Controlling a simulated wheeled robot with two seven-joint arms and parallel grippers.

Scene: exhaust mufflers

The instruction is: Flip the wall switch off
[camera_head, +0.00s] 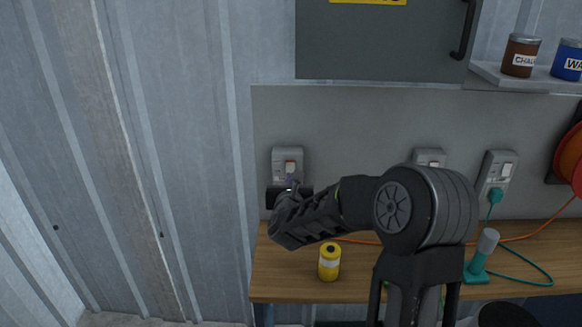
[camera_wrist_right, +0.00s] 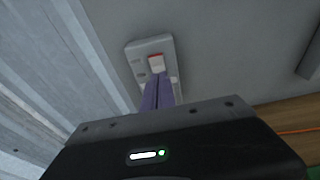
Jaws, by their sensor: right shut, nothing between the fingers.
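The wall switch (camera_head: 287,162) is a grey plate with a white rocker that shows a red part at its top, on the grey wall panel at the left end of the bench. In the right wrist view the switch (camera_wrist_right: 136,58) is ahead, its rocker (camera_wrist_right: 156,62) just beyond the fingertips. My right gripper (camera_head: 290,181) is shut and empty, its purple fingers just below the rocker. In the right wrist view the shut fingertips (camera_wrist_right: 159,77) overlap the rocker's lower edge; I cannot tell whether they touch it. My left gripper is not in view.
A wooden bench (camera_head: 380,286) runs below, with a yellow canister (camera_head: 329,262) and a teal tool (camera_head: 480,258). Two more switched sockets (camera_head: 431,157) (camera_head: 505,168) are to the right. A grey cabinet (camera_head: 385,45) hangs above. Corrugated metal wall is clear at left.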

